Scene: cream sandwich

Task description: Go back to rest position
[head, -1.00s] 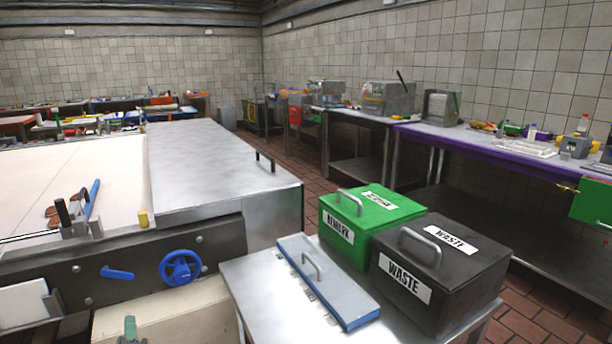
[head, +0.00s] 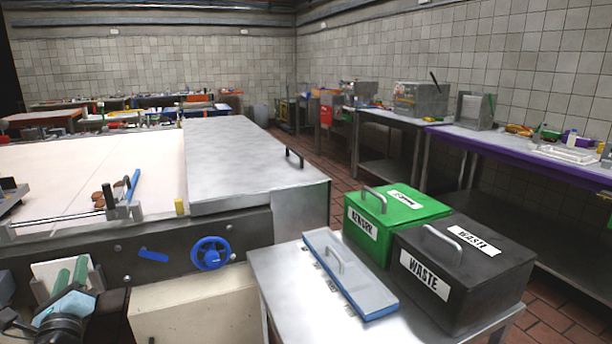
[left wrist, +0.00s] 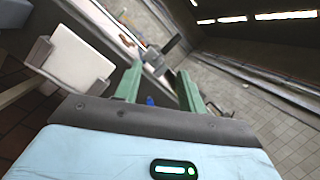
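My left gripper (head: 73,268) shows at the lower left of the head view, with green fingers and a light blue body. It is in front of the machine's dark side panel. In the left wrist view the two green fingers (left wrist: 160,75) stand apart with nothing held between them. My right gripper is in neither current view.
A machine with a pale bed (head: 60,165) and blue handwheel (head: 211,253) stands ahead. At right, a small metal table (head: 275,268) bears a blue-edged flat lid (head: 350,278), a green box (head: 400,222) and a black WASTE box (head: 470,290). A purple-edged bench (head: 520,160) stands behind.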

